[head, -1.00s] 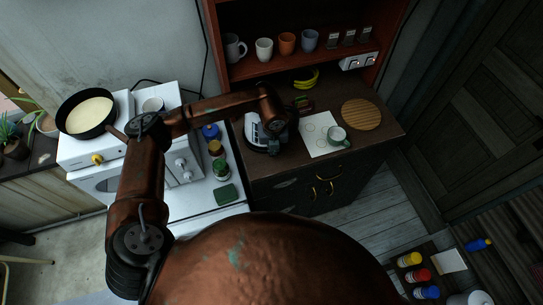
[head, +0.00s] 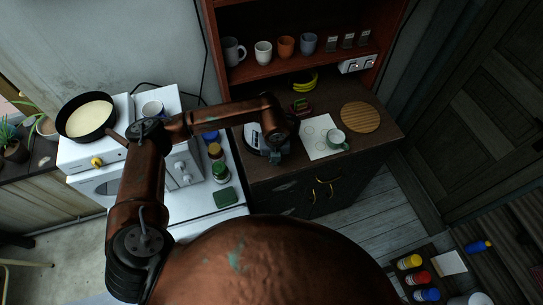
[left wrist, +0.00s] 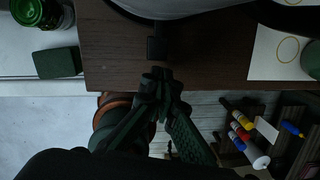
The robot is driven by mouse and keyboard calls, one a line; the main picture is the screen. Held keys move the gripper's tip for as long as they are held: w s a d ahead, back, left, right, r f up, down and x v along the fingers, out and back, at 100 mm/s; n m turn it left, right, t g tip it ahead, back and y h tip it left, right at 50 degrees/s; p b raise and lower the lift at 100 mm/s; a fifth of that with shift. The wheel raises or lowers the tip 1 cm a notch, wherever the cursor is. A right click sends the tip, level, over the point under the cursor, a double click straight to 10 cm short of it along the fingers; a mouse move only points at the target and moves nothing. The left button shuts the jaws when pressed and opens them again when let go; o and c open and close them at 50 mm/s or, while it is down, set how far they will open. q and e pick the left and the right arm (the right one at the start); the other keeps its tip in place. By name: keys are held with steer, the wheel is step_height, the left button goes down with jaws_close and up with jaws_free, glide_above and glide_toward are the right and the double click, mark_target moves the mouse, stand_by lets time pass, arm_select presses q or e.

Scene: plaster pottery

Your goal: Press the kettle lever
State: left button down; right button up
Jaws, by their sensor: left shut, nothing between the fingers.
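The kettle (head: 252,134), pale with dark parts, stands on the dark counter, partly hidden by my left arm. In the left wrist view its base (left wrist: 190,8) shows at the top edge. A small dark lever (left wrist: 156,48) sticks out from it over the counter. My left gripper (head: 275,157) is at the kettle's front side. In the left wrist view the fingertips (left wrist: 157,76) are shut and empty, just below the lever in the picture; I cannot tell whether they touch it. My right gripper is not in view.
A green mug (head: 336,137) stands on a white sheet (head: 316,146) right of the kettle, beside a round wooden board (head: 361,116). A white stove (head: 205,199) with jars and a green block (head: 225,197) is to the left. Shelves with cups rise behind.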

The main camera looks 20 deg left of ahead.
arm_select(q)
steer(key=shift+s+a+f+g, duration=0.2)
steer(key=shift+s+f, duration=0.25)
steer(key=shift+f, duration=0.15)
steer(key=shift+s+a+f+g, duration=0.1)
steer(key=shift+s+a+f, duration=0.05)
steer(key=shift+s+f, duration=0.4)
steer(key=shift+w+d+r, duration=0.1)
steer(key=shift+w+r, duration=0.1)
steer(key=shift+r, duration=0.3)
step_height(320, 180, up, 9)
steer(key=shift+w+d, duration=0.25)
steer(key=shift+d+r, duration=0.1)
steer(key=shift+r, duration=0.05)
